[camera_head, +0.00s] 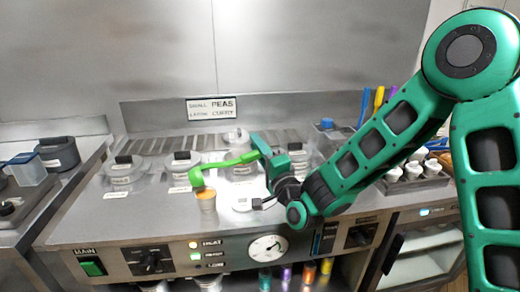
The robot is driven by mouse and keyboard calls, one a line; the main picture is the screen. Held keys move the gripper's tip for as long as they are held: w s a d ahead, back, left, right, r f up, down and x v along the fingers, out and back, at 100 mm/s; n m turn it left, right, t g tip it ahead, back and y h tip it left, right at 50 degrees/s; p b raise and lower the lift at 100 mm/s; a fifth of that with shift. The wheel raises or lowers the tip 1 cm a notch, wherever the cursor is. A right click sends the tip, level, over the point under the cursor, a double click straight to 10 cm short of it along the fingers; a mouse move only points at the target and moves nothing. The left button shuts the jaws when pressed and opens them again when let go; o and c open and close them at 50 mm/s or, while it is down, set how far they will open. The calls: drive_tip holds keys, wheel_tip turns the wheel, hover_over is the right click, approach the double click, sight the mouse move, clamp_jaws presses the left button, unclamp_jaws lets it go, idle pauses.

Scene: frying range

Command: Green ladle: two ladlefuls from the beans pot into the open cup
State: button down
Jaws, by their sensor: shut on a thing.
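The green ladle (222,163) is in my gripper (258,154), which is shut on its handle. The ladle reaches left, and its bowl (196,178) is just above the open cup (207,203), seeming tilted. The cup stands upright near the front of the steel counter, with orange-brown contents showing at its rim. I cannot see what is inside the ladle bowl. Pots with clear lids and black knobs stand behind, including one at the left (122,174) and one near the middle (180,164). Their labels are too small to read, so I cannot tell which holds beans.
A small white item (242,204) lies right of the cup. A rack of white-topped containers (414,173) stands at the right. The control panel with a dial (267,248) runs below the counter's front edge.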

drive_tip(key=s+a+r+n+g+y, duration=0.25)
drive_tip(key=a+r+n, duration=0.25)
drive_tip(key=r+n, duration=0.5)
drive_tip(key=s+a+r+n+g, duration=0.1)
drive_tip(key=s+a+r+n, duration=0.1)
drive_tip(key=a, duration=0.4)
drive_tip(key=s+a+r+n+h, duration=0.1)
drive_tip(key=s+a+r+n, duration=0.1)
drive_tip(key=s+a+n, duration=0.3)
drive_tip(key=shift+s+a+r+n+g, duration=0.25)
drive_tip(key=shift+a+r+n+g, duration=0.15)
drive_tip(key=shift+a+n, duration=0.5)
drive_tip(key=shift+d+r, duration=0.1)
wheel_tip(320, 180, up, 9)
idle(1.2)
